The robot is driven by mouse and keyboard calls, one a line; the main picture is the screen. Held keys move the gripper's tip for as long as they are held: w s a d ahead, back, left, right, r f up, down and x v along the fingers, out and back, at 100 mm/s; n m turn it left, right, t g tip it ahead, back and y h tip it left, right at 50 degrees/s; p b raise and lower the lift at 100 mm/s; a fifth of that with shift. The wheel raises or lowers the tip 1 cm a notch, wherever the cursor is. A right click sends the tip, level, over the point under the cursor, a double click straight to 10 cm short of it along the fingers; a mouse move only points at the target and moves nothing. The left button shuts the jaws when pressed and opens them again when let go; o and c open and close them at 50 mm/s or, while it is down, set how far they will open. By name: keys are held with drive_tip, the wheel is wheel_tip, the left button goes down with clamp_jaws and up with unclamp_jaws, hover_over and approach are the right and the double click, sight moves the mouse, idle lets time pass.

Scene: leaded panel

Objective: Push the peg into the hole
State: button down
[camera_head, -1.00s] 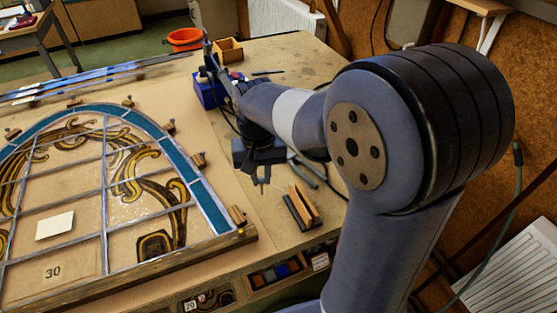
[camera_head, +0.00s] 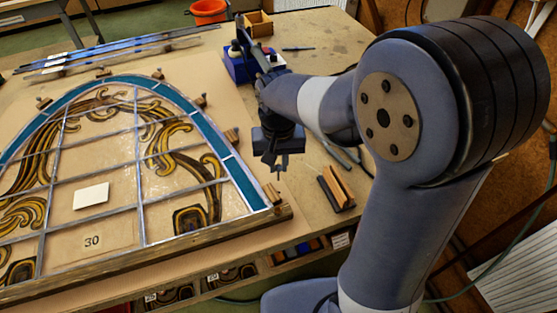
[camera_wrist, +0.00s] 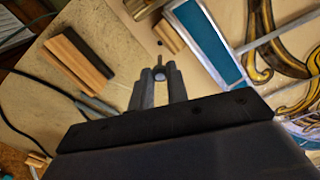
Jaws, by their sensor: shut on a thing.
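My gripper (camera_head: 278,168) points down above the bench, just right of the leaded panel. Most of the peg is hidden between the fingers. A small dark spot (camera_wrist: 160,43), which may be the hole, shows on the bench beyond the fingertips, beside a wooden block (camera_wrist: 170,36). The peg appears apart from that spot; its height above the bench cannot be told.
The leaded panel (camera_head: 110,212) with its teal border lies left, held by wooden blocks along its edge. A dark and light wooden block (camera_head: 335,188) stands right of my gripper. Behind are a blue box (camera_head: 240,66) and an open wooden box (camera_head: 258,23). Tools lie nearby.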

sight(279, 166)
drive_tip(key=shift+f+b, duration=1.6)
drive_tip(key=shift+f, duration=0.85)
drive_tip(key=shift+f+b, duration=0.6)
drive_tip(key=shift+f, duration=0.45)
drive_tip(key=c, duration=1.3)
unclamp_jaws()
drive_tip(key=shift+r, duration=0.1)
wheel_tip(279, 166, up, 11)
drive_tip(key=shift+f, duration=0.15)
drive_tip(key=shift+f, duration=0.1)
wheel_tip(279, 166, down, 10)
drive_tip(key=shift+f, duration=0.25)
drive_tip(key=shift+r+p, duration=0.5)
